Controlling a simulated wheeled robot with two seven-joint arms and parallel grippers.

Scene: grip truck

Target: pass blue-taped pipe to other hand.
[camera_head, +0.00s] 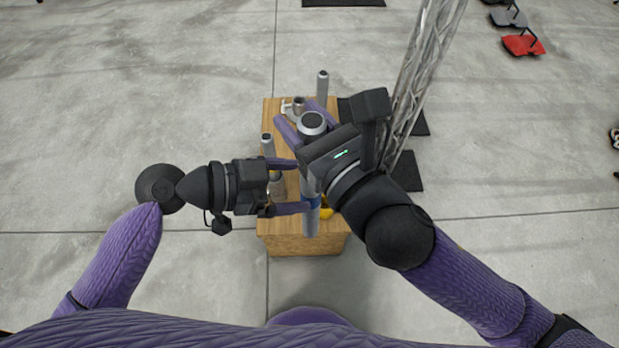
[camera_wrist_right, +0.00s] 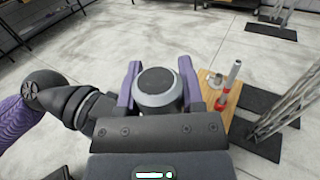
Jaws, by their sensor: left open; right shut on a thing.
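The blue-taped pipe (camera_head: 311,224) is silver-grey, with a blue band near its lower part in the head view and a round dark-capped end at the top. My right gripper (camera_head: 307,122) is shut on it near that capped end. The right wrist view shows the cap (camera_wrist_right: 158,84) between the purple fingers of this gripper (camera_wrist_right: 159,90). My left gripper (camera_head: 299,186) is open, coming from the left, with its fingertips close beside the pipe, the lower one near the blue band. Whether they touch it I cannot tell. My right gripper and wrist hide part of the pipe.
A wooden box (camera_head: 290,245) lies below, with an upright grey pipe (camera_head: 322,88), another pipe (camera_head: 267,144) and a yellow thing (camera_head: 327,212) on it. A metal truss (camera_head: 418,70) rises close to my right wrist. The floor (camera_head: 120,90) at left is clear.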

